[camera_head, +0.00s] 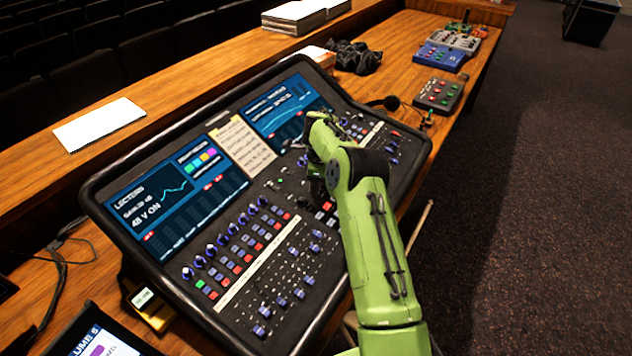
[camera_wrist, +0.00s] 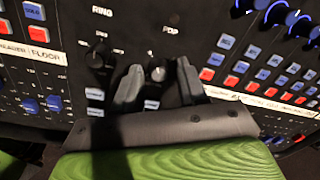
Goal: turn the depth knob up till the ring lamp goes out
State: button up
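The mixing desk (camera_head: 272,262) fills the wooden counter in the head view. In the wrist view, my gripper (camera_wrist: 159,67) is open, with one finger on each side of a small knob with a pale cap (camera_wrist: 157,73). Gaps show between the knob and both fingers. The short label above this knob is blurred, so I cannot tell if it is the depth knob. To its left is a black knob (camera_wrist: 97,58) under a label reading RING (camera_wrist: 102,12). No lit ring lamp can be made out. In the head view, my arm hides most of this area.
Blue knobs (camera_wrist: 277,13) and red and blue buttons stand close right of my gripper. More blue knobs (camera_wrist: 31,105) lie at left. A paper note (camera_head: 241,146) lies between the screens.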

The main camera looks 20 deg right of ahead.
jog(key=shift+o, duration=0.3)
notch_tip(320, 180, up, 16)
jog(key=s+p, duration=0.2)
jog(key=shift+d+f, duration=0.25)
jog(key=s+a+r+n+t+h, duration=0.1)
jog(key=s+a+r+n, duration=0.3)
jog(key=s+r+n, duration=0.3)
jog(key=s+a+r+n+t+h, duration=0.1)
jog(key=s+a+r+n, duration=0.3)
jog(key=s+r, duration=0.5)
jog(key=s+a+f+n+t, duration=0.1)
jog(key=s+a+f+n, duration=0.1)
jog(key=s+n, duration=0.4)
jog(key=s+a+f+n+t+y, duration=0.1)
jog(key=s+f+n, duration=0.3)
jog(key=s, duration=1.1)
jog(key=a+n, duration=0.1)
jog(key=n, duration=0.1)
jog(key=shift+s+n+y, duration=0.25)
jog(key=shift+n+y, duration=0.05)
jog(key=shift+n, duration=0.1)
